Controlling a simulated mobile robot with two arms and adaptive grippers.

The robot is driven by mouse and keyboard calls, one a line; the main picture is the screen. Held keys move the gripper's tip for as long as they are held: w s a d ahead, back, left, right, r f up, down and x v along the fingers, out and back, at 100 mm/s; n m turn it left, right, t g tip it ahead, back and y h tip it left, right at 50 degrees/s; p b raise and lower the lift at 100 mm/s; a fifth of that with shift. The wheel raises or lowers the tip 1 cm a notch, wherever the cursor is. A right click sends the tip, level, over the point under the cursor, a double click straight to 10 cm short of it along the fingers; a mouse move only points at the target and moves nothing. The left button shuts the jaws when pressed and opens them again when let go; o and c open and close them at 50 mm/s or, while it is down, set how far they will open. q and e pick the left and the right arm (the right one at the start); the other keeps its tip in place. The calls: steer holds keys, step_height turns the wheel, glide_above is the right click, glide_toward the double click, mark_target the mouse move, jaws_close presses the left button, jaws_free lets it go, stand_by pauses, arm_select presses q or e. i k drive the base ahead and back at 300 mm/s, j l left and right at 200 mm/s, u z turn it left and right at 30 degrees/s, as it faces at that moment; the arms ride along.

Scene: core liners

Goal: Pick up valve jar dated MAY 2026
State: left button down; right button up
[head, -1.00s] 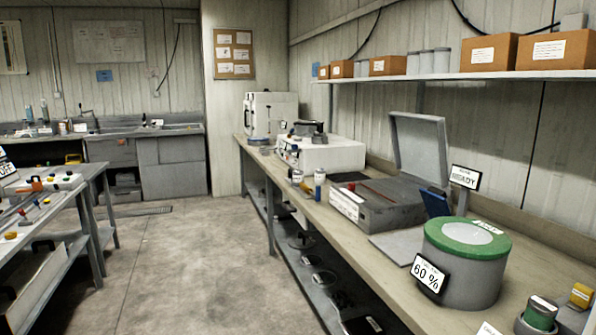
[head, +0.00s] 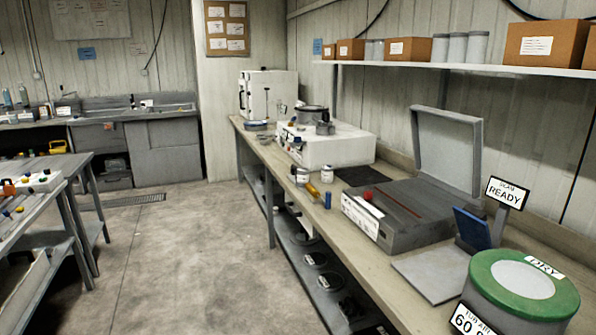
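No date reading MAY 2026 is legible, so I cannot tell which container is the valve jar. A small jar with a white label (head: 302,176) stands on the long workbench (head: 385,260), left of the grey open-lidded case. A yellow-orange item (head: 312,190) and a small blue cylinder (head: 328,200) are beside it. On the lower shelf, several dark round items with pale labels (head: 315,259) sit partly in shadow. Neither gripper is in view.
The grey case (head: 425,215) with its lid up, a READY sign (head: 507,193) and a green-topped drum (head: 522,285) occupy the near bench. A white machine (head: 325,147) stands farther back. The left table (head: 70,165) holds small items. The floor (head: 190,260) between is clear.

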mark_target(303, 173)
steer(key=i+j, duration=0.2)
steer(key=i, duration=0.35)
steer(key=i+j, duration=0.15)
steer(key=i, duration=0.4)
steer(key=i+j, duration=0.2)
steer(key=i, duration=0.35)
